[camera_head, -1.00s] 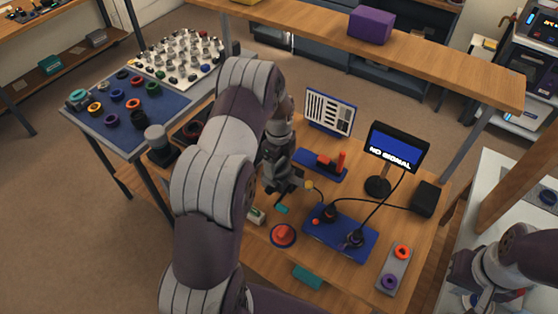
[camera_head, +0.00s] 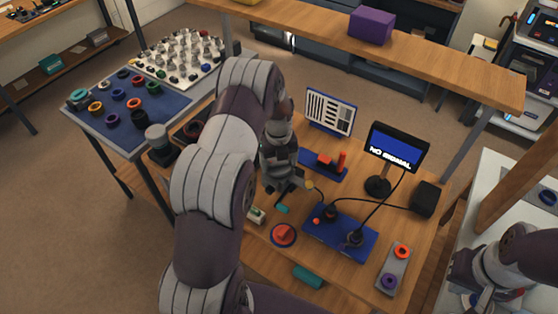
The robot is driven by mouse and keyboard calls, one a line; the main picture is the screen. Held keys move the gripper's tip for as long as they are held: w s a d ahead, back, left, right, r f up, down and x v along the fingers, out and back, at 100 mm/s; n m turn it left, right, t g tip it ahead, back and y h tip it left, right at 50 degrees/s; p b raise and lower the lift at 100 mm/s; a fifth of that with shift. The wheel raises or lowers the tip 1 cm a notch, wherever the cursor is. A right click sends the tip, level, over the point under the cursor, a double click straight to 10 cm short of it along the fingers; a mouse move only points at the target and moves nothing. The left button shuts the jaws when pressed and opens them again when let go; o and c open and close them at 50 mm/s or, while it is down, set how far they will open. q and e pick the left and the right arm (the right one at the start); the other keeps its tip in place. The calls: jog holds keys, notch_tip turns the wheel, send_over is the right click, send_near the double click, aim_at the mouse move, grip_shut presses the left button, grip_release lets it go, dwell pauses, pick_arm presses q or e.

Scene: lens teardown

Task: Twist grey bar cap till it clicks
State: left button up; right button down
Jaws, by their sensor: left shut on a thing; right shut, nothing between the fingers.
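My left arm reaches down over the wooden bench, and its gripper (camera_head: 301,186) is low above the bench top, left of the blue mat. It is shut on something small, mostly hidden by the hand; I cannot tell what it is. A small yellow round piece (camera_head: 309,185) shows beside the fingertips. I cannot clearly pick out a grey bar cap. A red-orange part (camera_head: 284,233) sits on a blue round base in front of the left gripper. My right gripper (camera_head: 480,298) is at the lower right by the white table, shut and empty, partly blurred against the arm.
The blue mat (camera_head: 340,240) holds two dark cabled pieces. A grey strip (camera_head: 393,270) carries an orange and a purple ring. A "NO SIGNAL" monitor (camera_head: 397,147), a black box (camera_head: 425,199) and a striped chart (camera_head: 329,111) stand behind. A teal block (camera_head: 308,277) lies at the front edge.

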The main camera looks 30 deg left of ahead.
pick_arm(q)
jog(key=shift+m, duration=0.6)
jog(key=shift+c, duration=1)
jog(key=o, duration=1.1)
jog(key=shift+r, duration=0.3)
notch_tip(320, 180, up, 12)
jog(key=b, duration=0.2)
jog(key=shift+r+b, duration=0.1)
jog(key=shift+b, duration=0.3)
